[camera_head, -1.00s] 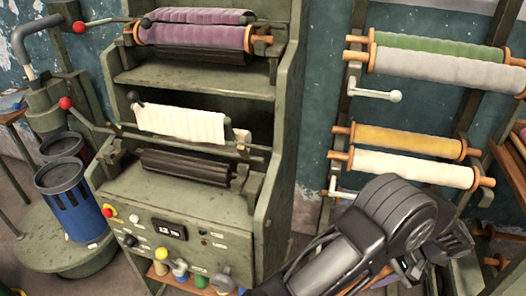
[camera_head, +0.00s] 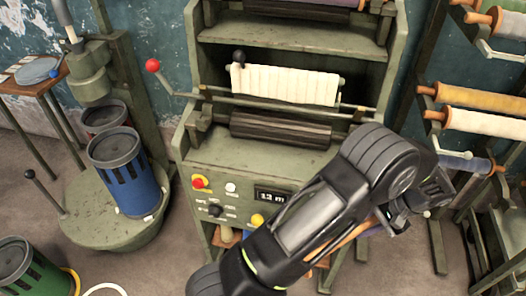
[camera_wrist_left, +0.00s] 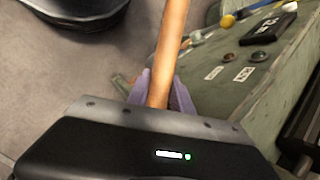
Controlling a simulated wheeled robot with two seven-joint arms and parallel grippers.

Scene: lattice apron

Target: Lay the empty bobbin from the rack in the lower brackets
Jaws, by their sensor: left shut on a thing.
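My left gripper (camera_head: 408,208) is shut on a plain wooden bobbin (camera_head: 352,234), partly hidden behind my arm in the head view. In the left wrist view the bare bobbin (camera_wrist_left: 172,42) rises between the purple finger pads of my left gripper (camera_wrist_left: 162,95). It is held in front of the green machine (camera_head: 300,35), apart from it. The machine's lower bracket (camera_head: 196,122) shows at the left of a dark roller (camera_head: 280,131), below hanging white cloth (camera_head: 286,84). My right gripper is out of view.
The rack (camera_head: 433,190) with wound bobbins stands at the right. A blue slotted can (camera_head: 128,178) stands on a round green base at the left, and a green can (camera_head: 35,272) lower left. A red-knobbed lever (camera_head: 153,66) sticks out beside the machine.

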